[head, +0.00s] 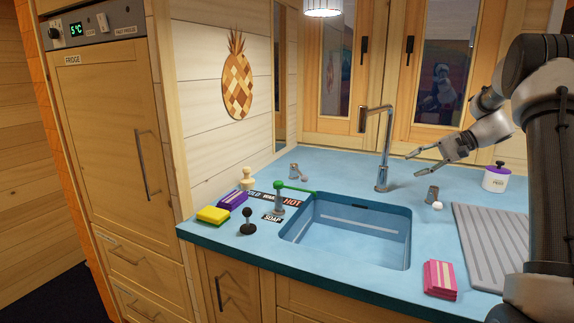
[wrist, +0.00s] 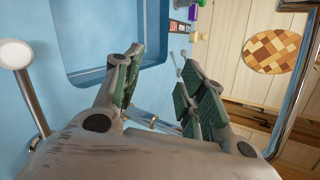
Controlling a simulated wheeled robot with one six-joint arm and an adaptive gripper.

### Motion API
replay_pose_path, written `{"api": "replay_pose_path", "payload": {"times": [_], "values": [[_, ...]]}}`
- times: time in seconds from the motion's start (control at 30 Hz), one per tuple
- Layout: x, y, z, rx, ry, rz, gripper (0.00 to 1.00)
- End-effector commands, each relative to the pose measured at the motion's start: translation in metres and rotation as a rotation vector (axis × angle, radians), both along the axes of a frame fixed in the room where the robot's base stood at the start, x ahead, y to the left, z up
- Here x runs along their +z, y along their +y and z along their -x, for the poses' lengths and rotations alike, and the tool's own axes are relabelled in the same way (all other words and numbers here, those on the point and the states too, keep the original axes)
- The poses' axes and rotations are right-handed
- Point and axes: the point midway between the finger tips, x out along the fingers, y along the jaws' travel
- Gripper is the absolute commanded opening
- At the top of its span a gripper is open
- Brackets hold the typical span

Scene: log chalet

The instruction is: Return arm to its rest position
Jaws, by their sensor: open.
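My gripper (head: 427,160) is in the head view at the right, above the blue counter (head: 330,182) and to the right of the tall metal faucet (head: 385,150). Its fingers point left and are apart, with nothing between them. In the wrist view my gripper (wrist: 155,85) shows its two green-padded fingers spread open and empty. My arm runs from the right edge of the head view toward the window.
A blue sink (head: 350,238) is set in the counter. A yellow sponge (head: 213,215), a black-knobbed lever (head: 248,222) and a green-handled lever (head: 280,195) stand left of it. A pink striped stack (head: 440,279), grey drainer (head: 490,240) and white pot (head: 496,178) are right.

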Motion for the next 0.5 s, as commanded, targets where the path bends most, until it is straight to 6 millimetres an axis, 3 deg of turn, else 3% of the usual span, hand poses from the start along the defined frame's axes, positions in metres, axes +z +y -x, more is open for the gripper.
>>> {"api": "replay_pose_path", "payload": {"times": [0.2,0.5], "values": [[-0.009,0.009,0.102,0.035,0.097,0.355,0.41],[0.007,0.014,0.259,0.200,0.010,0.830,0.41]]}}
